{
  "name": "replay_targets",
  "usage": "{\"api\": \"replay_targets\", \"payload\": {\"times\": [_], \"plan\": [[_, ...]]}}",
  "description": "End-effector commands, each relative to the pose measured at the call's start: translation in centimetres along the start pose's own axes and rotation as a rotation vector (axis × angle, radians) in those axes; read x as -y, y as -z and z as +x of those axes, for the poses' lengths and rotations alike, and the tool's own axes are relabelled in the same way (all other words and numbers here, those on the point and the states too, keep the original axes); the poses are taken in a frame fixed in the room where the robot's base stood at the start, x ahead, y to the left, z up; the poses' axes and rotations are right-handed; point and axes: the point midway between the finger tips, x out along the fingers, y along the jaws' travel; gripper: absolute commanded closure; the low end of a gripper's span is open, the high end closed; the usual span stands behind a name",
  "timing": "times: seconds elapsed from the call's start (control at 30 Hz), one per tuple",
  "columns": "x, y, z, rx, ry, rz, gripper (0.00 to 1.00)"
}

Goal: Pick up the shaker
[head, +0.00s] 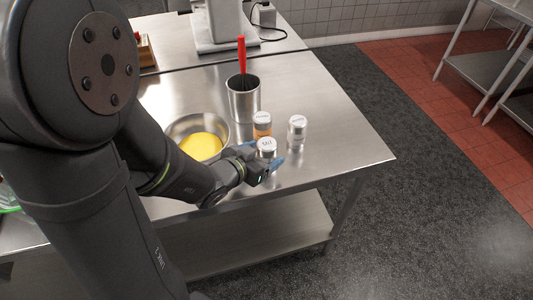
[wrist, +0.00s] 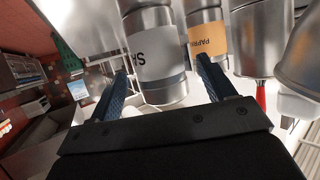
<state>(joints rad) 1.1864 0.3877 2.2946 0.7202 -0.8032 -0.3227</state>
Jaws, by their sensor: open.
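Three shakers stand on the steel table. The nearest, the salt shaker (head: 267,146), has a pale lid; in the wrist view (wrist: 157,55) its white label shows an "S". The paprika shaker (head: 262,123) is just behind it, with an orange label in the wrist view (wrist: 208,40). A third shaker (head: 297,131) stands to the right. My gripper (head: 265,156) is open at the salt shaker, one blue finger on each side of it in the head view. In the wrist view the fingertips (wrist: 162,68) flank its outline; contact cannot be told.
A steel bowl (head: 177,127) with yellow contents and a steel cup (head: 243,104) with a red-handled tool stand left of and behind the shakers. The table (head: 345,155) is bare to the right, up to its edge. A white appliance (head: 222,25) stands on the rear counter.

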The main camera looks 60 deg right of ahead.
Motion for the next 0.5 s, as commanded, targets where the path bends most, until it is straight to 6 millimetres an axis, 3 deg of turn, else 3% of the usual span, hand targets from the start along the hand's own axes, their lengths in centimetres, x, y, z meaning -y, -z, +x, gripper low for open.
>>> {"api": "replay_targets", "payload": {"times": [0.2,0.5], "plan": [[0.0,0.0,2.3,0.002,-0.001,0.001,0.25],[0.1,0.0,2.5,0.0,0.001,0.001,0.27]]}}
